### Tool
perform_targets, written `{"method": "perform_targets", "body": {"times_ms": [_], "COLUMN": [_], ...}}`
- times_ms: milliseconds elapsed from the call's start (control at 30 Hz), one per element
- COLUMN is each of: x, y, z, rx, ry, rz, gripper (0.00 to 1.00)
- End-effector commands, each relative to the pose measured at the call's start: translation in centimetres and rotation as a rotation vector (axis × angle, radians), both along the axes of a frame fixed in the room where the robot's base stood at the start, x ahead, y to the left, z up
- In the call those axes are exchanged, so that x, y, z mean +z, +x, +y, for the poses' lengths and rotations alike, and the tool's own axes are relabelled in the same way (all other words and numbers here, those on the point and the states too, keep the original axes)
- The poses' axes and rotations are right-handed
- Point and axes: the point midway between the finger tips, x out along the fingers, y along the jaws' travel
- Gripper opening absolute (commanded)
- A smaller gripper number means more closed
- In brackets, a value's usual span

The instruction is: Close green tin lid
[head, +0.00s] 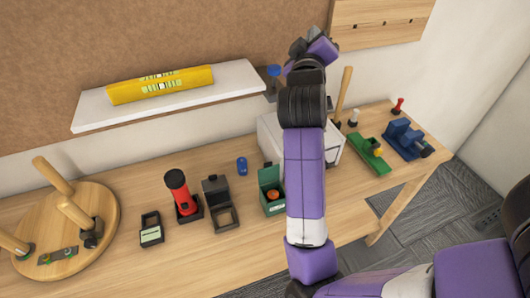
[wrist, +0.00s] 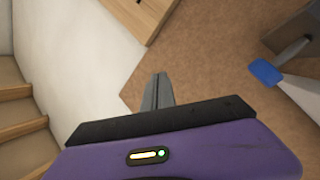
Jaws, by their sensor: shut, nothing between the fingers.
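The green tin (head: 268,204) stands on the workbench near its front edge, just left of my arm in the head view. Its lid (head: 269,175) is raised open at the back. A small orange-brown thing (head: 273,195) shows inside it. My gripper (head: 303,40) is raised high above the bench, near the wall at the top of the head view, well away from the tin. In the wrist view my gripper's fingers (wrist: 158,92) are together with nothing between them. The tin is not in the wrist view.
A white box (head: 268,135) is partly hidden behind my arm. A green tool (head: 371,155) and a blue vise (head: 405,140) stand right.

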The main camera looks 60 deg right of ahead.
Motion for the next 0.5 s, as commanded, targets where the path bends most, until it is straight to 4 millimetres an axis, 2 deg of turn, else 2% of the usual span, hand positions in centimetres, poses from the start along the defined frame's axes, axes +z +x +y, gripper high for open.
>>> {"method": "perform_targets", "body": {"times_ms": [100, 233, 367, 500], "x": [-0.1, -1.6, -3.9, -7.2], "y": [-1.2, -2.5, -3.3, -3.3], "z": [-1.9, -3.0, -3.0, -1.5], "rx": [-0.106, -0.2, -0.265, -0.298], "ry": [0.118, 0.27, 0.446, 0.66], "rz": [-0.013, -0.008, 0.008, 0.038], "gripper": [0.0, 0.0, 0.0, 0.0]}}
